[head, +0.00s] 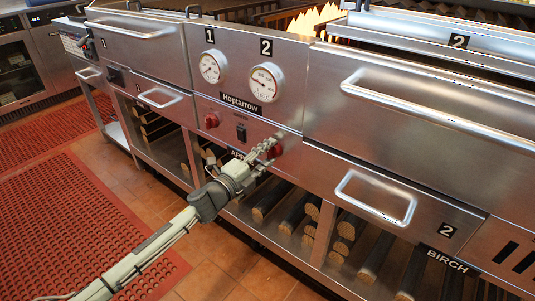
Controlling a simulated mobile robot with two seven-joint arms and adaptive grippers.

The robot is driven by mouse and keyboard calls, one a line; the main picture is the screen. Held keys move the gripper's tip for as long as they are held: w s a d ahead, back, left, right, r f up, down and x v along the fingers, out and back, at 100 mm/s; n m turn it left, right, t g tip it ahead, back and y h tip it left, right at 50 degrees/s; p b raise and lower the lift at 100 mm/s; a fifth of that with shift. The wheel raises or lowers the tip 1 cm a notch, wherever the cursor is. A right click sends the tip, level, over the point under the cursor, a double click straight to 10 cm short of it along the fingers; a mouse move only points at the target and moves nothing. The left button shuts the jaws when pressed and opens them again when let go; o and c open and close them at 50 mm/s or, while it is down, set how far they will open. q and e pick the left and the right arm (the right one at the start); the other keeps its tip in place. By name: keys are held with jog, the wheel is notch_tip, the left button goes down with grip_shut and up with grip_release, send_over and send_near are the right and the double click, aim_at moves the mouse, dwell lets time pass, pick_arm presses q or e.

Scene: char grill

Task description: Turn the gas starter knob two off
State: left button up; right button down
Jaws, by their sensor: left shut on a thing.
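The char grill has a steel front panel with two red knobs. One red knob (211,121) sits at the left below gauge 1. The other red knob (274,151), at the right below gauge 2, is partly covered by my left gripper (268,149). My left gripper is shut on this right knob, with its arm reaching up from the lower left. The knob's exact angle is too small to tell. My right gripper is not in view.
A black switch (241,133) sits between the knobs. Gauges 1 (212,66) and 2 (265,82) are above. A drawer handle (376,198) juts out at the right. Logs (270,200) lie on the shelf below. Flames (317,19) show at the top. Red mats (70,220) cover the floor at left.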

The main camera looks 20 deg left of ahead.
pick_arm(q)
jog(key=o, duration=1.2)
jog(key=shift+c, duration=0.2)
jog(key=v, duration=1.2)
jog(key=s+a+f+n+g+y, duration=0.3)
jog(key=s+a+f+n+y, duration=0.1)
jog(key=f+n, duration=0.4)
jog(key=s+a+f+n+g+y, duration=0.35)
jog(key=f+n, duration=0.25)
jog(key=f, duration=0.4)
jog(key=s+d+f+n+g, duration=0.2)
jog(key=s+f, duration=0.4)
jog(key=s, duration=0.3)
jog(key=s+d+f+n+g, duration=0.2)
jog(key=s+f+n+g, duration=0.2)
jog(key=s, duration=0.5)
notch_tip(320, 180, down, 2)
jog(key=shift+d+f+n+g, duration=0.15)
jog(key=shift+d+n+g, duration=0.2)
jog(key=shift+g, duration=0.4)
